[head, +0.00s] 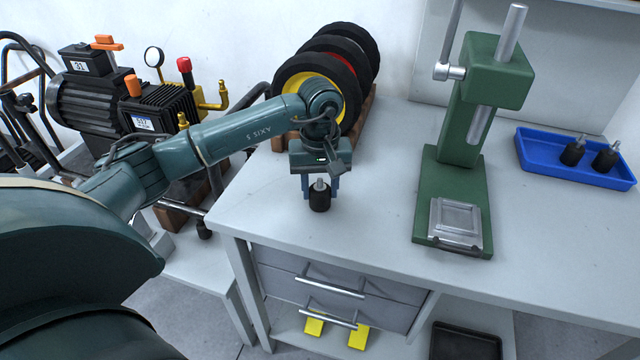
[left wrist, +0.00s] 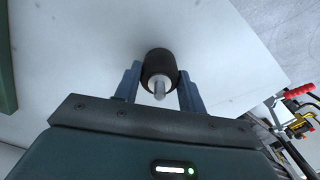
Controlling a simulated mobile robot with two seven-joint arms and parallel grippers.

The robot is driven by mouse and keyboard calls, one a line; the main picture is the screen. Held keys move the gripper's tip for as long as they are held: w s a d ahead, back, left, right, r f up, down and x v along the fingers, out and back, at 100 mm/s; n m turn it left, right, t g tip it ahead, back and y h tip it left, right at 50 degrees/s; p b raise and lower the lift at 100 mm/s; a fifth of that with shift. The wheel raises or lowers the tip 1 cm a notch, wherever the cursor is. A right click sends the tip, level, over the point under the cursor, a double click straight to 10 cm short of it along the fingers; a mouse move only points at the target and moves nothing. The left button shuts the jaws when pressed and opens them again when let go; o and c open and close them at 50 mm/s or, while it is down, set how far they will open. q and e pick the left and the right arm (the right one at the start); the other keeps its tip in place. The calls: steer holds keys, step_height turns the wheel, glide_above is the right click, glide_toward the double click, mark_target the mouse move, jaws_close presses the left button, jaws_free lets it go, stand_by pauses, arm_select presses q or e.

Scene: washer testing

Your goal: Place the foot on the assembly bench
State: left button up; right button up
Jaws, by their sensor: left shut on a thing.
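The foot (head: 320,198), a black cylinder with a metal stud on top, is upright at the left part of the grey assembly bench (head: 365,240). My left gripper (head: 320,190) is shut on it from above and behind. In the left wrist view the foot (left wrist: 159,70) sits between the two blue fingers of the gripper (left wrist: 160,85). Its base is at or very near the bench top; I cannot tell whether it touches. My right gripper is not in view.
A green arbor press (head: 455,190) stands right of the foot. A blue tray (head: 590,178) with two more black feet is at the far right. Several wheels (head: 320,75) stand behind my gripper. A compressor (head: 130,110) is at left. The bench front is clear.

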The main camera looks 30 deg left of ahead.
arm_select(q)
steer(key=shift+f, duration=0.1)
steer(key=o, duration=1.1)
steer(key=shift+r, duration=0.3)
step_height(320, 180, up, 12)
steer(key=shift+f+b, duration=0.1)
steer(key=shift+b, duration=0.45)
